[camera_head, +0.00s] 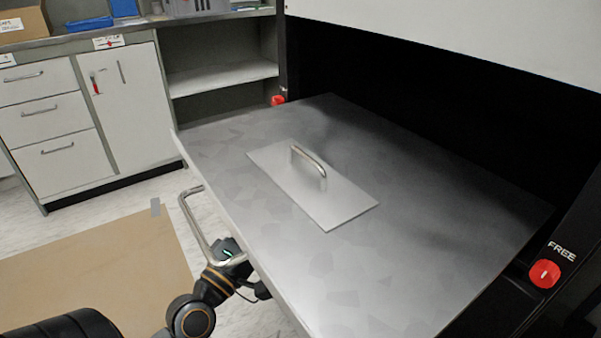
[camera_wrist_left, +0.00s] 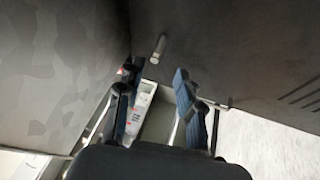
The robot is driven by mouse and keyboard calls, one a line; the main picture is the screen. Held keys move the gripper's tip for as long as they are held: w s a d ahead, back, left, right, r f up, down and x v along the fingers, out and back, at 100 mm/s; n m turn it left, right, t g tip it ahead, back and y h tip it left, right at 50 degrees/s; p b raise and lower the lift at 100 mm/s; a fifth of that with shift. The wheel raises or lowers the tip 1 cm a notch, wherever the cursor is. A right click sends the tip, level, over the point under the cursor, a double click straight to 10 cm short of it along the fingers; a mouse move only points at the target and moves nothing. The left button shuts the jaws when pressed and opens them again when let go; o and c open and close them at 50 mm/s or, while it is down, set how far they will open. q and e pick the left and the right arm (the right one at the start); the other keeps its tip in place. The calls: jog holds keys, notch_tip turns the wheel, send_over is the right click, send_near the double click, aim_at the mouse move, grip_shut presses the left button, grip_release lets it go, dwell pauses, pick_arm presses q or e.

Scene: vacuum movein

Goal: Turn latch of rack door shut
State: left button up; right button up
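Two red latch knobs show in the head view. One red knob (camera_head: 545,273) is on the black frame at the right, under the word FREE. The other red knob (camera_head: 278,100) is on the frame at the far left. A large grey panel (camera_head: 400,250), apparently the rack door, lies flat in front of the dark opening. A metal bar handle (camera_head: 193,215) stands out from its left edge. My left arm is beside this handle's lower end; its fingertips are hidden there. In the left wrist view my left gripper (camera_wrist_left: 156,76) is open, with a short metal rod (camera_wrist_left: 159,48) beyond its fingers. My right gripper is out of view.
A plate (camera_head: 330,207) with a metal handle (camera_head: 311,165) lies on the panel. White cabinets (camera_head: 50,130) and an open shelf (camera_head: 222,78) stand at the back left. A brown mat (camera_head: 110,270) lies on the floor. The floor between cabinets and panel is otherwise clear.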

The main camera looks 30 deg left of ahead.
pick_arm(q)
jog(key=x, duration=1)
jog(key=shift+p, duration=0.45)
grip_shut()
